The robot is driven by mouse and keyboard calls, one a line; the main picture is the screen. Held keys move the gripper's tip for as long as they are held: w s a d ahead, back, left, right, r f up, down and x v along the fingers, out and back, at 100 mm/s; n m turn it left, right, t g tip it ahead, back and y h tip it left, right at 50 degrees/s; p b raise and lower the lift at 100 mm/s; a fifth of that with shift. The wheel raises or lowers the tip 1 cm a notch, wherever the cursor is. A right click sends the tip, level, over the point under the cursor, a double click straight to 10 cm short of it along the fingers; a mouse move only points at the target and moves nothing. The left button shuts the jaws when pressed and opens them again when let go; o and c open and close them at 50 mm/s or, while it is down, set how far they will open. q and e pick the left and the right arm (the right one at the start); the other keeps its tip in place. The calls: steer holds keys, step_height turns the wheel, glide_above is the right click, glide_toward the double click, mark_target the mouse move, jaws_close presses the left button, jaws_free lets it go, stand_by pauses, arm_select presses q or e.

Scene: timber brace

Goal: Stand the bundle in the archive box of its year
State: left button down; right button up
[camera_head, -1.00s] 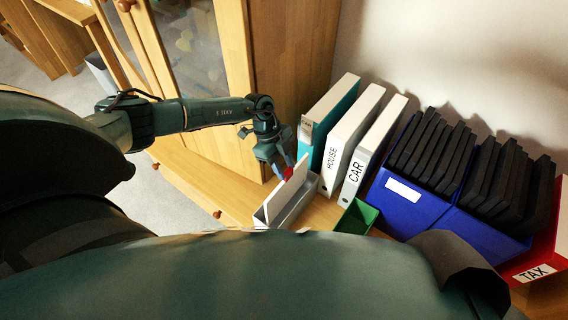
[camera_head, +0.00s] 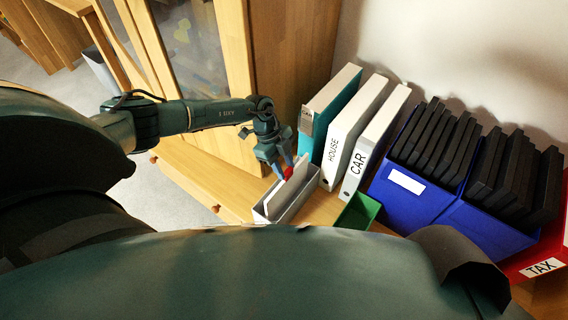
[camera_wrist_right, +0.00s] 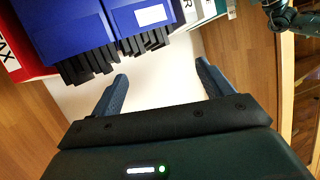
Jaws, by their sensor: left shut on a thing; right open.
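The bundle (camera_head: 286,194) is a thin white upright stack with a red patch near its top. My left gripper (camera_head: 284,172) is shut on its upper edge. The bundle's lower part is inside an open grey-white box (camera_head: 302,204); the box walls hide whether it touches the bottom. I cannot read any year on the box or bundle. My right gripper (camera_wrist_right: 162,78) is open and empty in the right wrist view, and is not seen in the head view.
Teal, HOUSE (camera_head: 345,143) and CAR (camera_head: 375,142) binders stand behind the box. A small green box (camera_head: 358,213) is to its right. Blue boxes (camera_head: 408,200) full of black cases and a red TAX box (camera_head: 535,262) stand farther right. A glazed cabinet (camera_head: 235,60) is behind my left arm.

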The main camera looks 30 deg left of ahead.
arm_select(q)
step_height(320, 180, down, 3)
steer(key=shift+b, duration=0.95)
arm_select(e)
steer(key=shift+s+d+r+t, duration=0.15)
steer(key=shift+d+r+t, duration=0.25)
steer(key=shift+d, duration=0.05)
steer(key=shift+r, duration=0.1)
arm_select(q)
steer(key=c, duration=1.3)
jaws_free()
steer(key=shift+c, duration=0.2)
steer(key=o, duration=0.4)
arm_select(e)
steer(key=shift+s+f, duration=0.15)
steer(key=shift+f, duration=0.15)
arm_select(q)
steer(key=shift+o, duration=0.4)
arm_select(e)
steer(key=shift+a, duration=0.1)
arm_select(q)
steer(key=o, duration=0.4)
arm_select(e)
steer(key=shift+r, duration=0.15)
